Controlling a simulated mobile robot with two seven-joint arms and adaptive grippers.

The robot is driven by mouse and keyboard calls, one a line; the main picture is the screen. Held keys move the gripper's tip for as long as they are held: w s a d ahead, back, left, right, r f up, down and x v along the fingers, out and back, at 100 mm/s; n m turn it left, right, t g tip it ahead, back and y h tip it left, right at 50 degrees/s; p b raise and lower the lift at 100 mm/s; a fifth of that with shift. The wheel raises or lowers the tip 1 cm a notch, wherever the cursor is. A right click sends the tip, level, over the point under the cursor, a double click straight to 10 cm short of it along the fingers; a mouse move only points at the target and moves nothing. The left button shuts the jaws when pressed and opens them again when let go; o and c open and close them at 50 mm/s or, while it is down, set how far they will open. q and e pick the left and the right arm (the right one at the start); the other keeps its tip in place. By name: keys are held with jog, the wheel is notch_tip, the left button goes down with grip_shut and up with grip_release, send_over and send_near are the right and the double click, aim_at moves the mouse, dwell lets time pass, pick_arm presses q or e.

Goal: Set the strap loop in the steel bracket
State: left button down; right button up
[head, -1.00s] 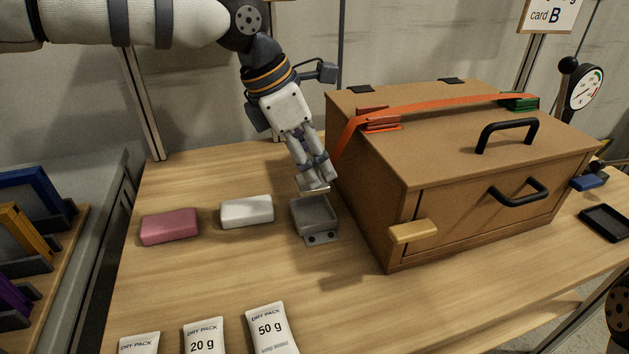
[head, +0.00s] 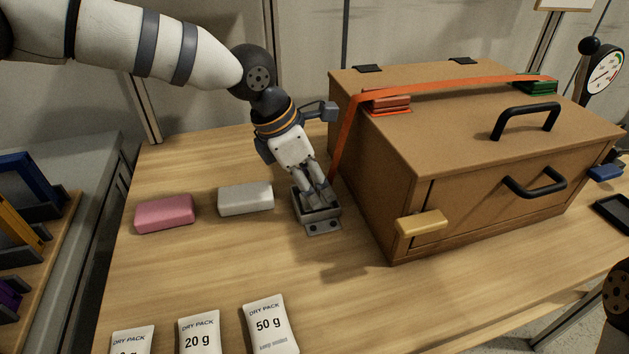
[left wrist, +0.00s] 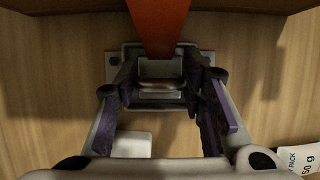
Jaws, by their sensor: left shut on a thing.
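The orange strap (head: 347,125) runs over the brown case from the green clip (head: 536,87) through the red pad (head: 388,103) and down the case's left side. My left gripper (head: 319,204) is shut on the strap loop (left wrist: 160,86), a metal piece at the strap's end. It holds the loop down at the grey steel bracket (head: 322,226) on the table left of the case. In the left wrist view the loop lies over the bracket's opening (left wrist: 125,58); I cannot tell whether it is seated. In the head view the fingers hide the loop.
The brown case (head: 400,200) stands close right of the bracket, with a tan block (head: 421,222) jutting from its front. A white block (head: 246,199) and a pink block (head: 165,214) lie to the left. Several dry packs (head: 270,325) lie in front.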

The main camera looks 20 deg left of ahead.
pick_arm(q)
jog(key=c, duration=1)
grip_release()
jog(key=shift+f, duration=0.1)
jog(key=shift+c, duration=0.2)
jog(key=p+v, duration=0.1)
jog(key=v, duration=1.1)
pick_arm(e)
jog(key=shift+w+r+t, duration=0.4)
jog(key=shift+w+r, duration=0.45)
jog(key=shift+r, duration=0.05)
